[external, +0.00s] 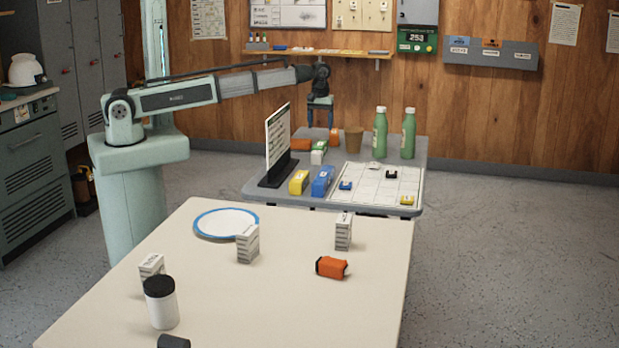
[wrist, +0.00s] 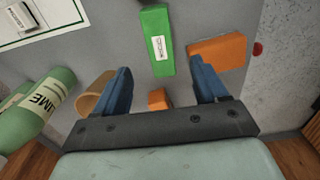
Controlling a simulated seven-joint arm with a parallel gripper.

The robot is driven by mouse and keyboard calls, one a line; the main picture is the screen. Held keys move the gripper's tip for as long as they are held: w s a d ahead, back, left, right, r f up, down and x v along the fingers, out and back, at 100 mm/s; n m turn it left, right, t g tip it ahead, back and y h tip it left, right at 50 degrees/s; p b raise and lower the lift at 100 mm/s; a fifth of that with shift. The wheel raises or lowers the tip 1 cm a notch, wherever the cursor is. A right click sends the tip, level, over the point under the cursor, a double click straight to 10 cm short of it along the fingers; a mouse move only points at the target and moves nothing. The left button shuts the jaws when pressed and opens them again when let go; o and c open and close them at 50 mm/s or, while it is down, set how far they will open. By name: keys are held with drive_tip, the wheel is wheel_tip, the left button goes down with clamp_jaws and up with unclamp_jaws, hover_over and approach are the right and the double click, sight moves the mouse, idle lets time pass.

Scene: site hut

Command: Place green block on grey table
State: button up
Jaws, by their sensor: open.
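The green block (external: 319,153) has a white label and lies on the grey table (external: 425,160), among other blocks. In the wrist view the green block (wrist: 153,25) lies at the top middle, its near end just beyond my fingertips. My gripper (external: 320,123) is over the back of the grey table, pointing down. The green block looks below and apart from the fingers.
Orange blocks (wrist: 217,50) and (wrist: 158,98) lie near my fingers. A brown cup (external: 353,139) and green bottles (external: 380,132) stand to the right. A sign (external: 278,140), yellow block (external: 299,182), blue block (external: 322,181) and white board (external: 372,187) occupy the front.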

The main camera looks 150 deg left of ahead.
drive_tip(key=shift+r, duration=1.35)
drive_tip(key=shift+o, duration=0.4)
idle(1.3)
